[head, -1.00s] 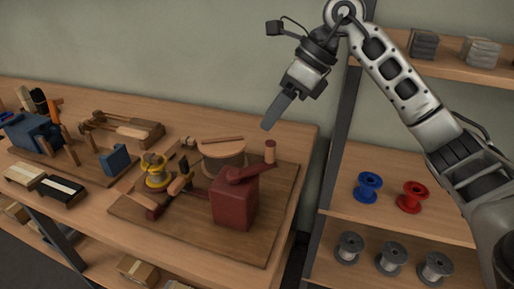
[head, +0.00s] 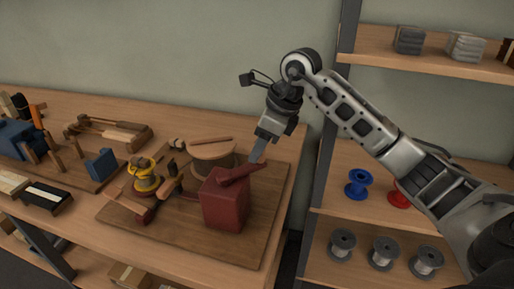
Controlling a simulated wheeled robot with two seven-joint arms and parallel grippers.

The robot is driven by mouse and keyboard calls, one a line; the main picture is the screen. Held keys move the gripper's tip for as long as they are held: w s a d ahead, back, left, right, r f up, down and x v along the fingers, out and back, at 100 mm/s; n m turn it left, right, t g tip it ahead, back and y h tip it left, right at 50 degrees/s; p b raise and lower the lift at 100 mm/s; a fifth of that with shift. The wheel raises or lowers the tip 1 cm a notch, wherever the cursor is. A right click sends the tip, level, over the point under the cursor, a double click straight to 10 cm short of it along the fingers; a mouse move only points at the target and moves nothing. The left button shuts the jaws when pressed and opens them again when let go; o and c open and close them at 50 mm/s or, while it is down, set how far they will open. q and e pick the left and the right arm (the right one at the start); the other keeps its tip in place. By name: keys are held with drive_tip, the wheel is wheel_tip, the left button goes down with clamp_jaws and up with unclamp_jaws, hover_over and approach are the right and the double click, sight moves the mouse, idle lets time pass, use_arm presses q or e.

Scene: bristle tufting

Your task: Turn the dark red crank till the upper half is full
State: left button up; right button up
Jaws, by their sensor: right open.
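The dark red crank (head: 238,174) sits on top of a dark red block (head: 226,206) on a brown wooden board (head: 222,246). Its arm points to the right and a little away. My right gripper (head: 258,154) points down at the outer end of the crank, with its jaw open around or beside the wooden knob. The knob is hidden behind the gripper, and I cannot tell whether they touch. A round wooden piece (head: 208,151) with a stick across its top stands behind the block. I cannot make out which part is the upper half. My left gripper is not in view.
A blue vise (head: 17,139), a blue block (head: 101,165) and brushes are farther left on the bench. A shelf at right holds a blue spool (head: 358,183) and grey wire spools (head: 383,252).

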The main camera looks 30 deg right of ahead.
drive_tip(key=shift+x, duration=0.85)
clamp_jaws()
drive_tip(key=shift+w, duration=0.1)
